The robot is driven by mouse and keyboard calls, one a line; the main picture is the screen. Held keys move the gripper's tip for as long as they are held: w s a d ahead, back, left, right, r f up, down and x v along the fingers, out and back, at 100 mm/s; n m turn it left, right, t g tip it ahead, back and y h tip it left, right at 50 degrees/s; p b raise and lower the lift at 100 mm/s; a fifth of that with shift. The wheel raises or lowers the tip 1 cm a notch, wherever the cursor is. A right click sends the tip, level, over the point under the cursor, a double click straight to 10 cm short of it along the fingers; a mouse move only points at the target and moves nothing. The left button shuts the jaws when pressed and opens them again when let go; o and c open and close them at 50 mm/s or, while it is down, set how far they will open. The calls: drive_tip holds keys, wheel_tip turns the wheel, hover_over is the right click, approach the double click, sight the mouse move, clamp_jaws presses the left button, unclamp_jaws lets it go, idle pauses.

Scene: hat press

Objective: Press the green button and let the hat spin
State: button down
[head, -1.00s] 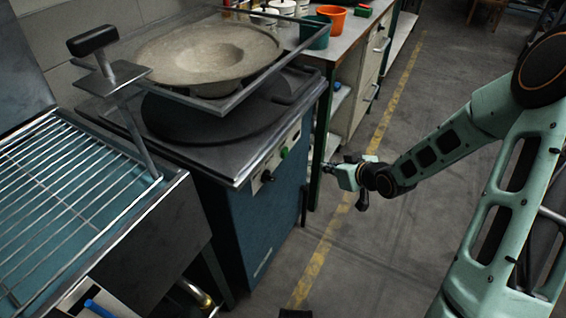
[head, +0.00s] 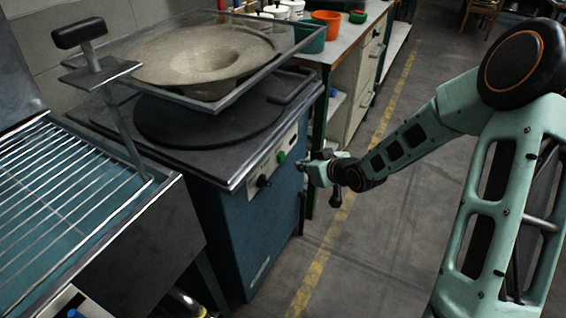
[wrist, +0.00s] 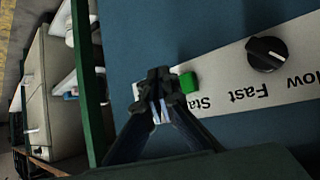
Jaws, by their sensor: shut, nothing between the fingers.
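The green button (head: 281,157) is on the pale control strip on the front of the blue hat press (head: 262,225). In the wrist view the green button (wrist: 188,82) sits right beside my fingertips, above the upside-down "Start" label that they partly cover. My gripper (head: 301,164) is shut and empty in front of the panel, and its closed tips (wrist: 160,80) show in the wrist view. I cannot tell whether they touch the panel. The grey hat (head: 205,55) lies brim up in the press's upper frame, above the dark round plate (head: 210,115).
A black knob (wrist: 267,53) marked "Slow" and "Fast" is on the same strip. A wire rack (head: 60,200) stands at the left. A workbench with an orange pot (head: 326,22) and a green pot (head: 309,38) is behind the press.

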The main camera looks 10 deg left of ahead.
sight(281, 158)
drive_tip(key=shift+w+a+b, duration=0.2)
drive_tip(key=shift+w+a, duration=0.05)
drive_tip(key=shift+a, duration=0.4)
drive_tip(key=shift+w+a+b, duration=0.15)
drive_tip(key=shift+w+a, duration=0.05)
drive_tip(key=shift+a, duration=0.4)
drive_tip(key=shift+a, duration=0.1)
idle(0.5)
drive_tip(key=shift+w+a, duration=0.15)
drive_tip(key=shift+a, duration=0.15)
